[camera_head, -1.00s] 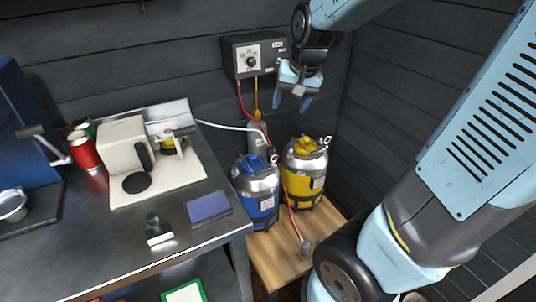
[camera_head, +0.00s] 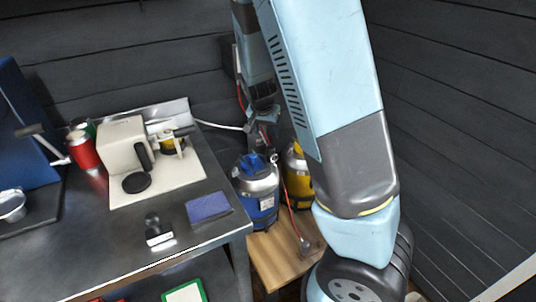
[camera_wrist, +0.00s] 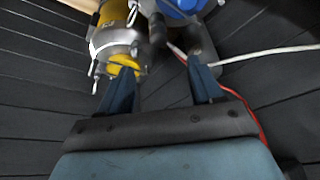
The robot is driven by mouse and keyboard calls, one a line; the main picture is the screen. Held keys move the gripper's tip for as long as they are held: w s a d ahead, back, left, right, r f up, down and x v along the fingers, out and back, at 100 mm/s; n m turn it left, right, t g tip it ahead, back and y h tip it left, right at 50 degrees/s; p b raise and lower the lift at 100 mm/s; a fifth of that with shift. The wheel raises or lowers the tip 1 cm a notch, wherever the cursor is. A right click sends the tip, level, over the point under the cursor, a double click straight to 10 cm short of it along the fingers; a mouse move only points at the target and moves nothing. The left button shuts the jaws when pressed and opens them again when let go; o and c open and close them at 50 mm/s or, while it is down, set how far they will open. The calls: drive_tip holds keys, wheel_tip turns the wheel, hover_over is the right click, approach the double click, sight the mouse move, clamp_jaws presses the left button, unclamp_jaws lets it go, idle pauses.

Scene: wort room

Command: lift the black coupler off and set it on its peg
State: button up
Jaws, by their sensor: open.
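A dark upright piece that looks like the black coupler (camera_wrist: 157,30) shows between the two kegs in the wrist view, close to a red hose. In the head view my arm and gripper hide much of that spot. The blue keg (camera_head: 257,190) and the yellow keg (camera_head: 297,180) stand side by side, the yellow one partly behind my arm. My gripper (camera_head: 262,118) is above and behind the kegs. In the wrist view its fingers (camera_wrist: 162,85) are apart with nothing between them, pointing towards the kegs. I cannot make out the peg.
A metal bench (camera_head: 100,240) at left holds a white machine (camera_head: 124,145), a red can (camera_head: 83,152), a stamp (camera_head: 156,232) and a blue pad (camera_head: 208,207). A grey fitting (camera_head: 304,246) lies on the wooden board (camera_head: 275,262). A white hose (camera_wrist: 265,50) runs beside the kegs.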

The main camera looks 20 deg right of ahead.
sight(271, 147)
drive_tip(key=x, duration=0.9)
drive_tip(key=shift+r, duration=0.1)
drive_tip(key=shift+x, duration=2.7)
drive_tip(key=shift+s, duration=0.1)
drive_tip(key=c, duration=1.1)
drive_tip(key=shift+r, duration=0.15)
